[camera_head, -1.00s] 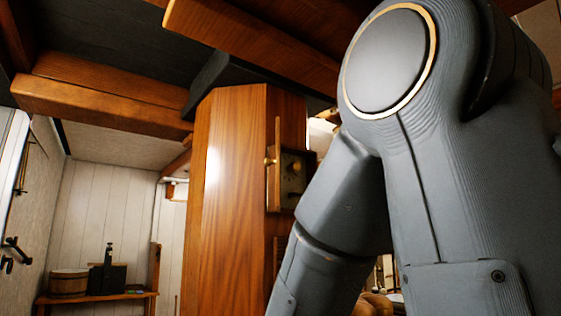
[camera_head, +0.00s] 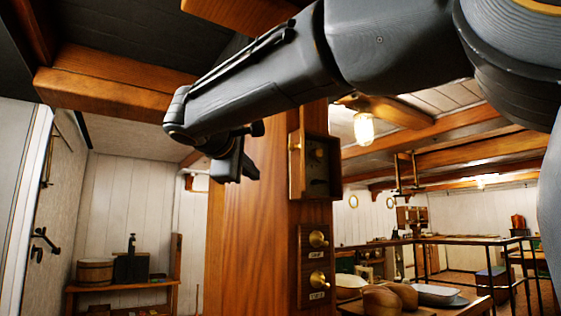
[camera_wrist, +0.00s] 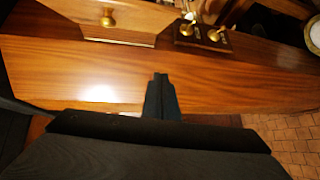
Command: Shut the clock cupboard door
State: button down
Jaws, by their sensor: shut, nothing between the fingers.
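The clock cupboard (camera_head: 334,170) is a small wooden box on the right-hand face of a varnished wooden column. Its door (camera_head: 293,170) stands open at the box's left side, nearly edge-on, with a brass knob (camera_head: 296,147). The dark inside shows brass-coloured parts, but the clock is hard to make out. In the wrist view the door (camera_wrist: 135,18) shows its knob side near the top. My gripper (camera_head: 240,172) is shut and empty, left of the door and apart from it, before the column's broad face. Its fingertips (camera_wrist: 160,76) point toward the column in the wrist view.
Below the cupboard are two switch plates with brass knobs (camera_head: 318,240). A table with loaves (camera_head: 383,300) and a metal tray (camera_head: 436,294) stands at lower right. Ceiling beams (camera_head: 100,97) hang close above my arm. A bucket (camera_head: 95,272) stands on a shelf at left.

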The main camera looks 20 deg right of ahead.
notch_tip(320, 180, up, 9)
jog(key=s+t+h, duration=0.1)
jog(key=s, duration=0.1)
jog(key=w+d+p, duration=0.4)
jog(key=w+d, duration=0.2)
jog(key=d, duration=0.2)
jog(key=shift+w+d, duration=0.2)
jog(key=shift+w, duration=0.2)
jog(key=shift+d, duration=0.1)
